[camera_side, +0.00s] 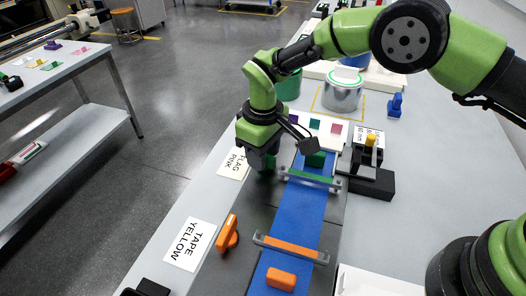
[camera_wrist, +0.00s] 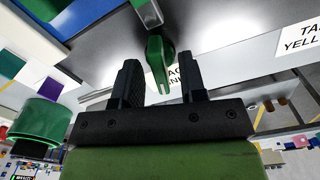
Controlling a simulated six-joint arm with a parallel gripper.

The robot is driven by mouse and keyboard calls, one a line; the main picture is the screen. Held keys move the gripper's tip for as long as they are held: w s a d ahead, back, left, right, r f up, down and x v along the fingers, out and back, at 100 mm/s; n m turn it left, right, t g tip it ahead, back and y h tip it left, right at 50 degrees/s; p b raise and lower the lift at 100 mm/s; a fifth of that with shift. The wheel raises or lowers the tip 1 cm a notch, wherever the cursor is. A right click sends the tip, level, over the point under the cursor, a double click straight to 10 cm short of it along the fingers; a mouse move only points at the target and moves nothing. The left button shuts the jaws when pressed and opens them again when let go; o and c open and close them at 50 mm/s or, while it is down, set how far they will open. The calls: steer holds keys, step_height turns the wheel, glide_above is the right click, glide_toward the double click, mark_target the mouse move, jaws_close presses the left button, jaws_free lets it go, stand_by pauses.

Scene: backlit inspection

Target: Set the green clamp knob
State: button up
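The green clamp knob (camera_wrist: 158,62) shows in the wrist view as an upright green lever beside the metal bar. My gripper (camera_wrist: 159,66) is open, with one dark finger on each side of the knob's lower end and a gap visible to each finger. In the side view my gripper (camera_side: 264,161) is low over the left side of the blue strip (camera_side: 307,205), at the green clamp bar's left end, and largely hides the knob. The green clamp bar (camera_side: 312,179) crosses the strip. A green block (camera_side: 316,159) is on the strip behind it.
An orange knob (camera_side: 227,234), orange clamp bar (camera_side: 290,248) and orange block (camera_side: 281,279) are nearer the camera. A black fixture with a yellow top (camera_side: 371,152) stands right of the strip. Labels (camera_side: 190,245) lie to the left. A metal can (camera_side: 343,91) is behind.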

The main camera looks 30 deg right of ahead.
steer(key=shift+f, duration=0.15)
jaws_close()
steer(key=shift+m, duration=0.4)
steer(key=m, duration=0.3)
steer(key=shift+m, duration=0.3)
steer(key=m, duration=0.3)
steer(key=shift+m, duration=0.3)
steer(key=m, duration=0.6)
steer(key=shift+m, duration=0.4)
